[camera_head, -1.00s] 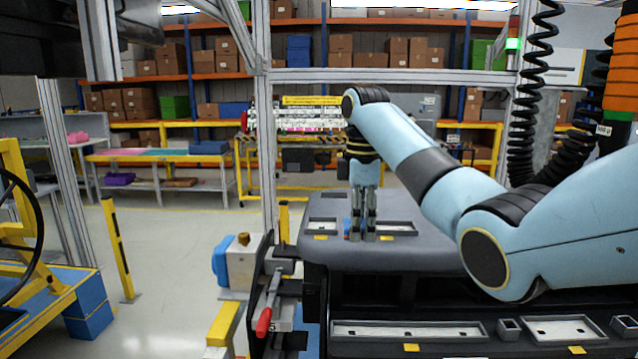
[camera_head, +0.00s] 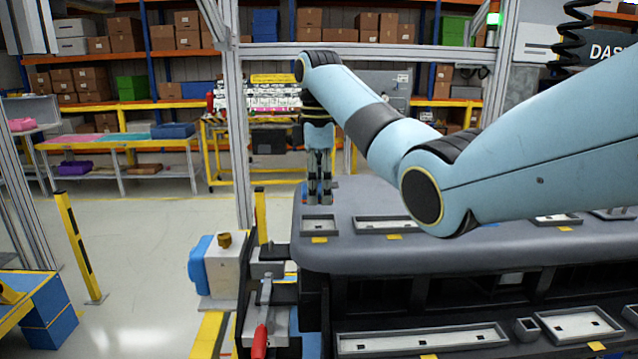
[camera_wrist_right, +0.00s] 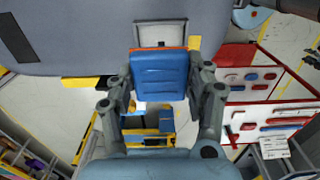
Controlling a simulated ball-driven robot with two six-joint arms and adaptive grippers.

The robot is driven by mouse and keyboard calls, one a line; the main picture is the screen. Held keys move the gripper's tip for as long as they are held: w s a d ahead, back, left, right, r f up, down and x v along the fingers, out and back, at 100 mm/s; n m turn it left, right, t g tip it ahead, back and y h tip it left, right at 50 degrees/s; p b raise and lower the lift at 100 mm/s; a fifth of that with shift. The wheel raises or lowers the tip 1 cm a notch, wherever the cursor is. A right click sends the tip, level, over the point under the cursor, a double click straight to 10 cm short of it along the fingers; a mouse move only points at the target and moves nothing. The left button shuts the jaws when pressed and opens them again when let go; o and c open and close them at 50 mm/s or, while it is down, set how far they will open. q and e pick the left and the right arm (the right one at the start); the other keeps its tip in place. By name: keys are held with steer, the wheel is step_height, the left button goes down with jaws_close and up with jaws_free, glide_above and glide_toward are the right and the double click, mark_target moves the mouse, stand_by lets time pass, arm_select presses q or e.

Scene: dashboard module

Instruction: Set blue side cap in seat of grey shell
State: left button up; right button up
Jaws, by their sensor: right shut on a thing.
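The grey shell (camera_head: 480,247) is the long, dark grey dashboard body at the right, with several light-rimmed seats along its top. Its leftmost seat (camera_head: 318,225) lies near the shell's left end. My right gripper (camera_head: 319,201) points down just behind or above that seat; the exact height is hard to tell. In the right wrist view, the blue side cap (camera_wrist_right: 158,77) is held between the two fingers. A pale framed seat (camera_wrist_right: 160,33) in the shell (camera_wrist_right: 70,35) shows just beyond the cap, which overlaps its near edge. In the head view the cap is mostly hidden. My left gripper is out of view.
A lower row of trays (camera_head: 420,340) runs along the front of the shell's stand. A clamp with a red handle (camera_head: 260,342) and a cream-and-blue unit (camera_head: 218,270) stand left of the shell. A yellow post (camera_head: 80,245) rises from open floor farther left.

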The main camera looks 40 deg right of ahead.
mark_target(320, 203)
steer(key=shift+s+f, duration=0.15)
steer(key=shift+f, duration=2.4)
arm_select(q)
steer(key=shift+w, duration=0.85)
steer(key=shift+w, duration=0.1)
